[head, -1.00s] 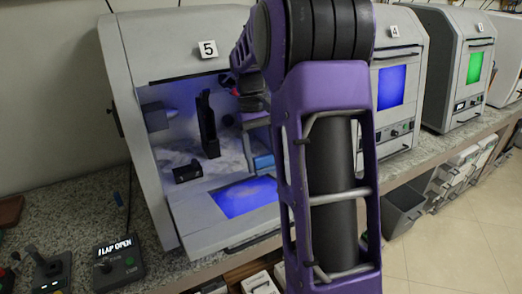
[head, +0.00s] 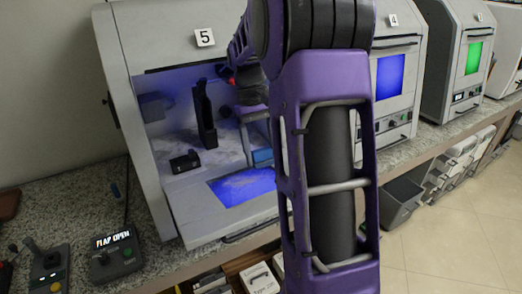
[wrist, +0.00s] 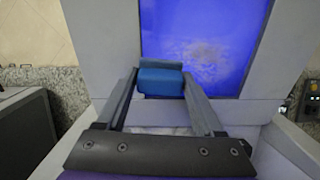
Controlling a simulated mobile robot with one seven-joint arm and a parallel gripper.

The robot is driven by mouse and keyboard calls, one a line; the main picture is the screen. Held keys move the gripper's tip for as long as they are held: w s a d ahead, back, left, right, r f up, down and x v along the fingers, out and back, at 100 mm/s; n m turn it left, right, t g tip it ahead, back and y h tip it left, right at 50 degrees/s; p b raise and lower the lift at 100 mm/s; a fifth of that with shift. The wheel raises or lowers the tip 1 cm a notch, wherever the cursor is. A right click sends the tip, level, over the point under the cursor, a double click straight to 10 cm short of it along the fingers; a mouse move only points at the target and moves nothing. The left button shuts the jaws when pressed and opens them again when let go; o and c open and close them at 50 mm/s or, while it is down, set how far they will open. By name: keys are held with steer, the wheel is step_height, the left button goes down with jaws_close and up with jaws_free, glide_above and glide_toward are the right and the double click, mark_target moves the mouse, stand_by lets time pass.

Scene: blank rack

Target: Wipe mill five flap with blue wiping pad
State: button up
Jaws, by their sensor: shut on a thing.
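Mill five (head: 150,45), marked "5", stands open with its flap (head: 205,218) lowered and sloping outward. The flap's window (head: 243,187) glows blue. In the wrist view the window (wrist: 200,45) has a pale, dusty smear near its middle. My gripper (wrist: 160,80) is shut on the blue wiping pad (wrist: 160,84), which overlaps the window's lower edge in that view. The pad also shows in the head view (head: 262,156), above the flap near its right side. I cannot tell whether it touches the flap. My arm hides part of the gripper and the mill's right side.
Dark fixtures (head: 205,125) stand inside the mill. A control box (head: 115,255) reading "FLAP OPEN" sits on the granite counter at left, beside a joystick box (head: 47,265). Other mills (head: 395,75) stand to the right. A grey bin (head: 403,205) is below the counter.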

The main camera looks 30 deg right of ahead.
mark_target(222, 186)
steer(key=shift+b+x, duration=0.45)
steer(key=shift+x, duration=0.4)
steer(key=shift+a+r+p, duration=0.15)
steer(key=shift+a+p, duration=0.25)
steer(key=shift+a, duration=1.1)
steer(key=shift+s+a+f+p, duration=0.15)
steer(key=shift+a+p, duration=0.25)
steer(key=shift+a, duration=1.7)
steer(key=shift+s+a+f+p, duration=0.1)
steer(key=shift+a+p, duration=0.25)
steer(key=shift+a, duration=1.7)
steer(key=shift+d+f, duration=0.1)
